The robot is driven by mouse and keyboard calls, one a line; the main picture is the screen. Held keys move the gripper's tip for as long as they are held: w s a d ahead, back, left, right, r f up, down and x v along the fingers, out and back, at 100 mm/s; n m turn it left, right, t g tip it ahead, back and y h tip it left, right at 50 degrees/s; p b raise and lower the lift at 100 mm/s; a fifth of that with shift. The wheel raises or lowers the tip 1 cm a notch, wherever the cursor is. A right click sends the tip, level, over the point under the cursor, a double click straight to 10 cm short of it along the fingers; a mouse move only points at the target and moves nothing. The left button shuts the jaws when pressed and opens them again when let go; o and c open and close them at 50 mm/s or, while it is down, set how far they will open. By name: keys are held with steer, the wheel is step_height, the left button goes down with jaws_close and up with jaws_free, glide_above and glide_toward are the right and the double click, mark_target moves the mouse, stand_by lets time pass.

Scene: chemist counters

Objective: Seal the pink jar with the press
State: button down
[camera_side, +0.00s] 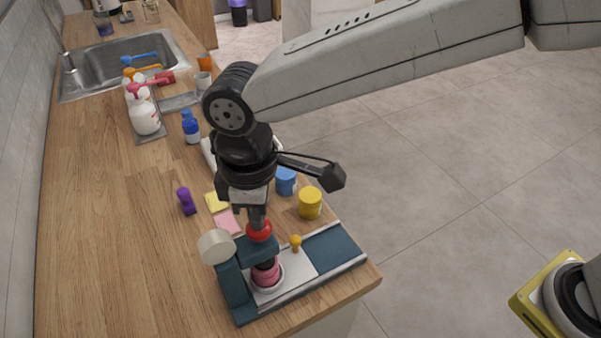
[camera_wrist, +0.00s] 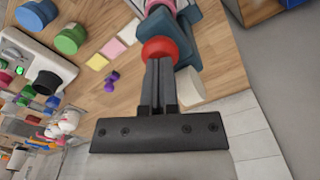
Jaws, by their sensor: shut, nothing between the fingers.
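The press (camera_side: 232,287) is dark teal and stands at the front end of the counter. Its red ball knob (camera_side: 260,231) sits on top of the press head. The pink jar (camera_side: 266,273) stands under the head in a white ring on the sliding plate, with a dark part over its top. Whether the head touches the jar is hard to tell. My gripper (camera_side: 257,217) is shut and points down, its tips right at the top of the red knob. In the wrist view, the shut fingers (camera_wrist: 160,64) meet the knob (camera_wrist: 160,47); the pink jar shows partly at the top edge.
The press has a white cylinder (camera_side: 216,245) at its left and a small orange knob (camera_side: 295,242) on its plate. Yellow (camera_side: 310,203) and blue (camera_side: 286,181) jars stand behind it. Pink and yellow pads and a purple item (camera_side: 186,201) lie nearby.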

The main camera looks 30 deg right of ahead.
steer(key=shift+r, duration=3.45)
steer(key=w+d+f+m+t, duration=0.1)
steer(key=w+d+f+m, duration=0.2)
steer(key=d, duration=0.7)
steer(key=w+d+f+m, duration=0.1)
steer(key=d+f+m, duration=0.3)
steer(key=d, duration=0.7)
steer(key=s+d+f+m, duration=0.2)
steer(key=s+d+f, duration=0.2)
steer(key=d, duration=0.3)
steer(key=s+d+f+m+t, duration=0.1)
steer(key=s+d+f+m, duration=0.2)
steer(key=s+d, duration=0.2)
steer(key=d, duration=0.3)
steer(key=shift+d+f+t, duration=0.25)
steer(key=shift+f+t, duration=0.05)
steer(key=shift+f, duration=0.05)
